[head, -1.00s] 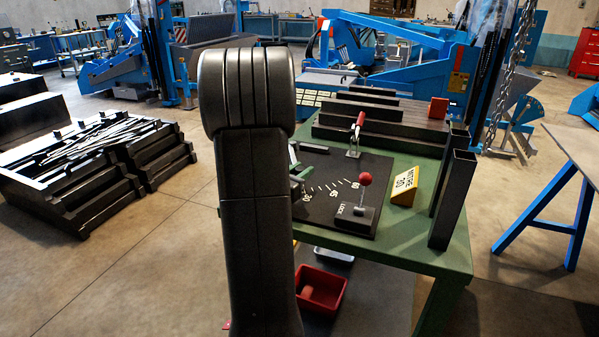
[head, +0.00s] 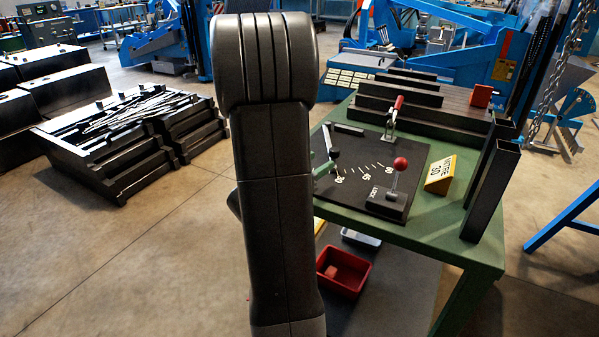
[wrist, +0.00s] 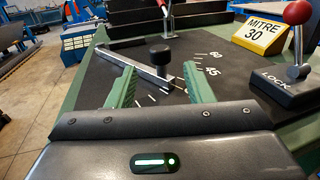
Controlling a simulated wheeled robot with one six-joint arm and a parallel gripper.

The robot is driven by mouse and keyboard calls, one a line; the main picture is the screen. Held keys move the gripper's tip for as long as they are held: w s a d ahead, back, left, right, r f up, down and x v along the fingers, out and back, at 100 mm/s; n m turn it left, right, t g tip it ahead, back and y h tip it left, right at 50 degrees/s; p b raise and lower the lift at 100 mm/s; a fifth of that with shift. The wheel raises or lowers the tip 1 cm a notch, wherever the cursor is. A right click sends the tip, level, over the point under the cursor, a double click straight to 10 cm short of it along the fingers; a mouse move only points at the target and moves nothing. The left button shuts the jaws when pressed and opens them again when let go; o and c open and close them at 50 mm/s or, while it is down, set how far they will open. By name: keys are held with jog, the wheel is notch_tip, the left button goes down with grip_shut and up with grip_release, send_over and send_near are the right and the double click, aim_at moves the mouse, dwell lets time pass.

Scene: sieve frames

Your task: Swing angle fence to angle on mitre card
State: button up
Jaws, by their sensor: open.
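The angle fence (wrist: 130,66) is a grey metal bar on the dark plate, with an upright black knob (wrist: 160,52). The knob also shows in the head view (head: 334,154), beside my arm. My gripper (wrist: 158,71) is open, its two green fingers apart, with the knob between and just beyond their tips; I cannot tell whether they touch. The yellow mitre card (wrist: 262,33) reads "MITRE 30" and stands right of the plate. White scale marks show 60 and 45 in the wrist view, and 30 in the head view. The fence's scale end is partly hidden by the right finger.
A red-ball lever on a block marked LOCK (head: 387,205) stands at the plate's near right. A red-handled clamp (head: 392,118) stands at the back. Dark upright tubes (head: 490,190) stand at the green table's right edge. A red bin (head: 343,271) sits below.

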aim_at(331, 154)
jog(key=v, duration=0.6)
jog(key=shift+s+a, duration=0.15)
jog(key=shift+s, duration=0.05)
jog(key=x, duration=1.4)
jog(key=shift+s+a, duration=0.1)
dwell(0.4)
